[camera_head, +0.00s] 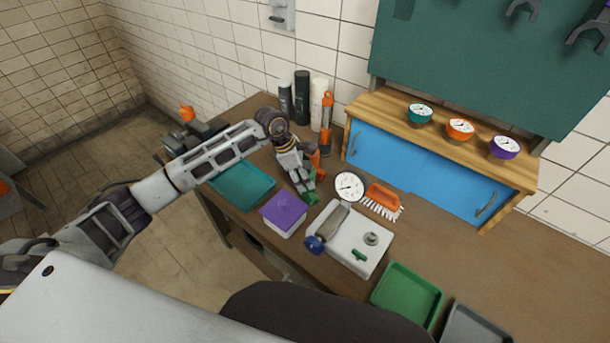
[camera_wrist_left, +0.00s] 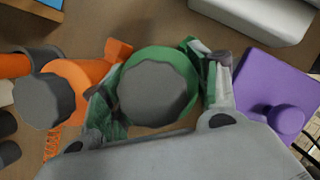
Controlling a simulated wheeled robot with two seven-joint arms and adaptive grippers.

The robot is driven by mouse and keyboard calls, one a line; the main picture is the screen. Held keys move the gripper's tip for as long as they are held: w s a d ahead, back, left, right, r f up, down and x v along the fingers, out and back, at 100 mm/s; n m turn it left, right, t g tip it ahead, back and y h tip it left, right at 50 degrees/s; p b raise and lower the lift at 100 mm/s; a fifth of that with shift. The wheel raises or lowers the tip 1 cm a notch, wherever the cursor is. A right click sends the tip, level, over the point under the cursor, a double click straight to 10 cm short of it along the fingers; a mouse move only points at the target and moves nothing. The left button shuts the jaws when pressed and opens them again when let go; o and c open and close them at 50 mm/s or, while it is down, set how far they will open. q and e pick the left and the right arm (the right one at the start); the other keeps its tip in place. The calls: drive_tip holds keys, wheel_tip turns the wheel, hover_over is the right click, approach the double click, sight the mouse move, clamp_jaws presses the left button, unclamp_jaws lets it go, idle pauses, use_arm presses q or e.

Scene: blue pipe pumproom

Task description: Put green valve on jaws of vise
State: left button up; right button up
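The green valve has a round grey cap (camera_wrist_left: 155,88) and a green body around it in the left wrist view. It is on the workbench, between the fingers of my left gripper (camera_wrist_left: 160,92). The fingers lie close along both its sides; firm contact is not clear. In the head view my left gripper (camera_head: 305,190) reaches down and mostly hides the valve, with green showing at the fingertips. A dark vise-like device (camera_head: 192,133) stands at the bench's left end, partly hidden by my left arm. An orange piece (camera_head: 187,113) shows at its top. My right gripper is not in view.
An orange valve with a grey cap (camera_wrist_left: 44,100) stands beside the gripper. Nearby are a purple lidded box (camera_head: 284,214), teal tray (camera_head: 243,186), white scale-like block (camera_head: 349,238), gauge (camera_head: 349,187) and orange brush (camera_head: 383,200). Bottles (camera_head: 302,97) stand behind.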

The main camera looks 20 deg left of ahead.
use_arm(q)
drive_tip(key=shift+r, duration=0.15)
idle(0.3)
drive_tip(key=shift+a+r, duration=0.1)
drive_tip(key=shift+r, duration=0.1)
drive_tip(key=b+v, duration=0.2)
drive_tip(key=v, duration=0.9)
drive_tip(key=shift+r, duration=0.35)
